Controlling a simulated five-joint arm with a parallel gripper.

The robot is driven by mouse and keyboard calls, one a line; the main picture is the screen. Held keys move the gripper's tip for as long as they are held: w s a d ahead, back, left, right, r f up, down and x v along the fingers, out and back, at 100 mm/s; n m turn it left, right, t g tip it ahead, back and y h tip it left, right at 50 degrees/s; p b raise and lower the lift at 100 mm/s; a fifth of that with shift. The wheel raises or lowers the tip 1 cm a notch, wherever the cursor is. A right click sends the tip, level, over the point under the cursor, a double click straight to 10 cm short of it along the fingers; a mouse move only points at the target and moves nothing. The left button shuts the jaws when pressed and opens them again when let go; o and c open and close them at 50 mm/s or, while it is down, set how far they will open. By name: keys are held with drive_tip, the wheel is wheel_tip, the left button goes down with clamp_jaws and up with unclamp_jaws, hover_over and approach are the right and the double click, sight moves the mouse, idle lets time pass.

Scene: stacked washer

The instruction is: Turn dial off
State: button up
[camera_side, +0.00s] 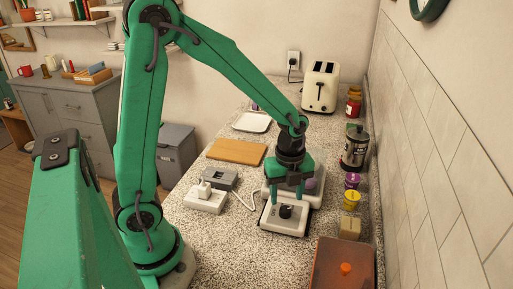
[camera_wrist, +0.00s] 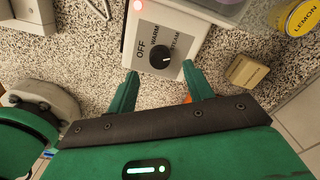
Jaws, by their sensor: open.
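The dial (camera_side: 285,211) is a round black knob on the sloped white panel (camera_side: 268,221) of a small appliance on the counter. In the wrist view the dial (camera_wrist: 160,57) shows a pale mark on its right side, on the STEAM side and away from OFF. The panel (camera_wrist: 188,28) carries the words OFF, WARM and STEAM around the knob. My gripper (camera_side: 286,195) is open just above and behind the dial in the side view. In the wrist view my gripper (camera_wrist: 162,72) has one green finger to each side of the dial, apart from it.
A plug strip (camera_side: 204,201) and wooden board (camera_side: 237,151) lie left. The front counter is bare.

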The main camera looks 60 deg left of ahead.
sight(285, 209)
drive_tip(key=shift+f, duration=2.3)
drive_tip(key=c, duration=1)
drive_tip(key=shift+o, duration=0.2)
drive_tip(key=shift+n, duration=0.4)
drive_tip(key=n, duration=1.1)
